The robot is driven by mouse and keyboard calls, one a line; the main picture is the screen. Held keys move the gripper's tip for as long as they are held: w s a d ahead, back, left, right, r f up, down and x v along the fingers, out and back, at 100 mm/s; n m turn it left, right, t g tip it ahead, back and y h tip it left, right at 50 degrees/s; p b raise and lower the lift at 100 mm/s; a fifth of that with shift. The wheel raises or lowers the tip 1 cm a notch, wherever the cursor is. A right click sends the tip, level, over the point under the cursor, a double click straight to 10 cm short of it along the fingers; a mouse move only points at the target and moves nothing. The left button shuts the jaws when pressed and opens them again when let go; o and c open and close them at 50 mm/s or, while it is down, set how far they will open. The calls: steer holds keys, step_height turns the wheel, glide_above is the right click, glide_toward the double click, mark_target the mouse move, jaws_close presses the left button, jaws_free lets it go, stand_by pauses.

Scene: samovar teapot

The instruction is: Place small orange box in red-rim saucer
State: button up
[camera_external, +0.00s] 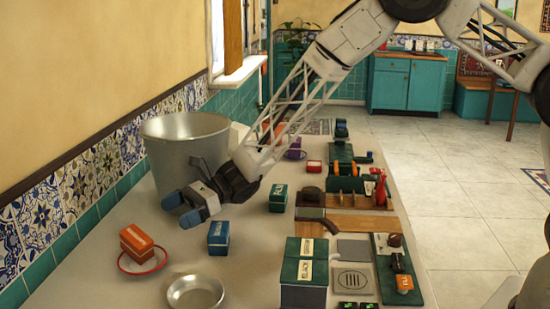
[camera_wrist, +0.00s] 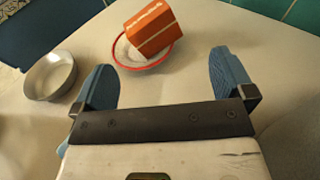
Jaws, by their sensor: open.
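The small orange box (camera_external: 137,242) stands in the red-rim saucer (camera_external: 160,266) at the front left of the counter. In the wrist view the orange box (camera_wrist: 153,28) sits on the saucer (camera_wrist: 121,53), hiding part of its inside and its far rim. My gripper (camera_external: 181,209) is open and empty, above the counter, behind and to the right of the box. In the wrist view my gripper (camera_wrist: 166,80) has its two blue fingers wide apart, with nothing between them. The box and saucer lie beyond the fingertips, apart from them.
A blue box (camera_external: 218,239) stands right of the saucer, and a metal bowl (camera_external: 195,292) is in front of it. A large metal pot (camera_external: 186,150) is behind my gripper. A teal box (camera_external: 278,198) and a green-and-white box (camera_external: 304,273) stand further right. The tiled wall bounds the left.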

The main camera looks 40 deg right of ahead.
steer(key=s+d+r+n+h, duration=0.25)
steer(key=s+d+r, duration=0.25)
steer(key=d+r, duration=0.3)
steer(key=s+d+r+n+g+h, duration=0.15)
steer(key=s+d+r+n, duration=0.35)
steer(key=d, duration=0.5)
steer(key=s+d+r+n+h, duration=0.25)
steer(key=s+d+r, duration=0.35)
steer(key=d+r, duration=0.3)
steer(key=s+d+r+n+t+h, duration=0.1)
steer(key=s+d+n+h, duration=0.3)
steer(key=s+d, duration=1)
steer(key=s+d+r+n+t+h, duration=0.2)
steer(key=s+d+h, duration=0.3)
steer(key=s+d, duration=0.9)
steer(key=shift+d+r+n+t+h, duration=0.2)
steer(key=shift+d+n+t+h, duration=0.25)
steer(key=shift+d+n, duration=0.45)
steer(key=shift+c, duration=0.5)
steer(key=c, duration=0.3)
steer(key=shift+c, duration=0.2)
